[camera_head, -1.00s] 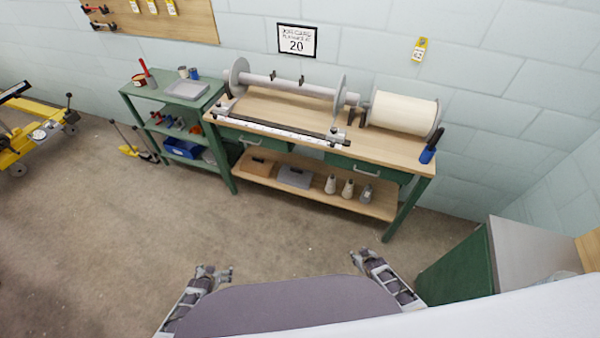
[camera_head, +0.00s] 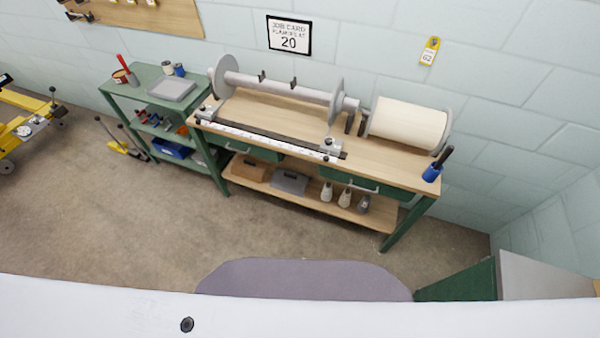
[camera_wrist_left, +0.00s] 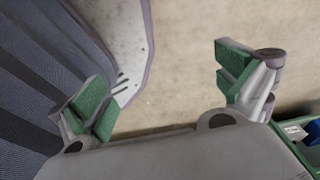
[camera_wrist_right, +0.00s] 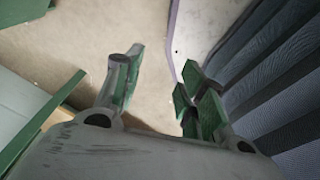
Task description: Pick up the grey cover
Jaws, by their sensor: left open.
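A flat grey slab (camera_head: 172,88) lies on the top of the green cart. Another grey flat piece with a dark mark (camera_head: 290,182) lies on the bench's lower shelf. I cannot tell which of them is the grey cover. My left gripper (camera_wrist_left: 165,85) is open and empty above bare floor, in the left wrist view. My right gripper (camera_wrist_right: 160,80) is also open and empty above the floor, in the right wrist view. Neither gripper shows in the head view, and both are well away from the grey pieces.
The wooden bench (camera_head: 390,170) carries a roller with end discs and a cream roll (camera_head: 408,122). A brown box (camera_head: 252,172) and several cones share its lower shelf. The green cart (camera_head: 135,88) stands left of it. A green-sided cabinet (camera_head: 462,283) is at right. Floor before the bench is clear.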

